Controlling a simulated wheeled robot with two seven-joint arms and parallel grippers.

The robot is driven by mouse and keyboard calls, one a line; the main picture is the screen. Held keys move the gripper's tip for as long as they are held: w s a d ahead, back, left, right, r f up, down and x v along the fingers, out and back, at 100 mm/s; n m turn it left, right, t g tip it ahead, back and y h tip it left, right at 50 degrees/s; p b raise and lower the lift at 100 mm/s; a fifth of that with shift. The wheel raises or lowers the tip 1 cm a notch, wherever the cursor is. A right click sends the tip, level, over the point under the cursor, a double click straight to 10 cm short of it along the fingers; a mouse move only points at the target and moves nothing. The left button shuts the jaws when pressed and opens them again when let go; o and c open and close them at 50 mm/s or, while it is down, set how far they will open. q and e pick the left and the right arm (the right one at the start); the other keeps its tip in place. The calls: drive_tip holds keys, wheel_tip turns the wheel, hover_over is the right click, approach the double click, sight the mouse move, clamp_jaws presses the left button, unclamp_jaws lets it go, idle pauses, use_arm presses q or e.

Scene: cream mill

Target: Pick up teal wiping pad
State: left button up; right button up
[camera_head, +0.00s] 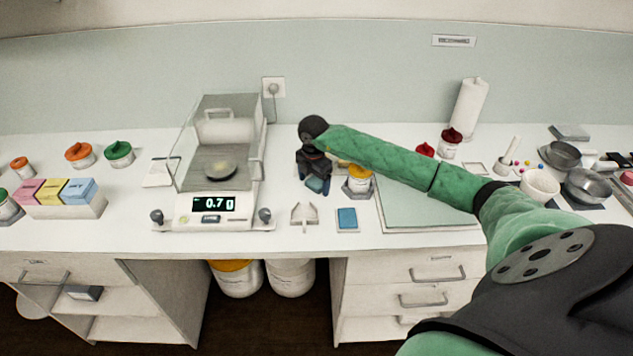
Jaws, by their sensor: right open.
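A small teal pad (316,185) lies on the white bench between the balance and a yellow-lidded jar. My right gripper (314,188) is above it, pointing down, with its dark fingers open on either side of the pad. Whether the fingers touch the pad is too small to tell, and the gripper hides its far part. A flat blue rectangle with a pale border (347,219) lies nearer the bench's front edge, to the right. My left gripper is out of view.
The balance (205,221), reading 0.7 g, stands left of the gripper. A yellow-lidded jar (358,187) stands close on its right, beside a pale green mat (430,212). A white holder (304,214) lies in front. My right arm crosses over the mat.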

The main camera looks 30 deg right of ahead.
sight(314, 183)
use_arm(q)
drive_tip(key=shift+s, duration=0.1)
use_arm(e)
drive_tip(key=shift+f, duration=0.1)
drive_tip(key=c, duration=1.2)
drive_tip(key=shift+o, duration=0.2)
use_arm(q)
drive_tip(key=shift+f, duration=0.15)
use_arm(e)
drive_tip(key=shift+r+b, duration=0.4)
drive_tip(key=shift+r, duration=0.1)
wheel_tip(314, 183, up, 4)
drive_tip(key=shift+f+b, duration=0.15)
drive_tip(key=shift+b, duration=0.9)
wheel_tip(314, 183, up, 3)
drive_tip(key=shift+r+b, duration=0.2)
drive_tip(key=shift+b, duration=0.45)
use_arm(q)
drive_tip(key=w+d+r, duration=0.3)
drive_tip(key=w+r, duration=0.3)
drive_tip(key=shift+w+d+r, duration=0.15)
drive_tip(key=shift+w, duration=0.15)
use_arm(e)
drive_tip(key=shift+r, duration=1)
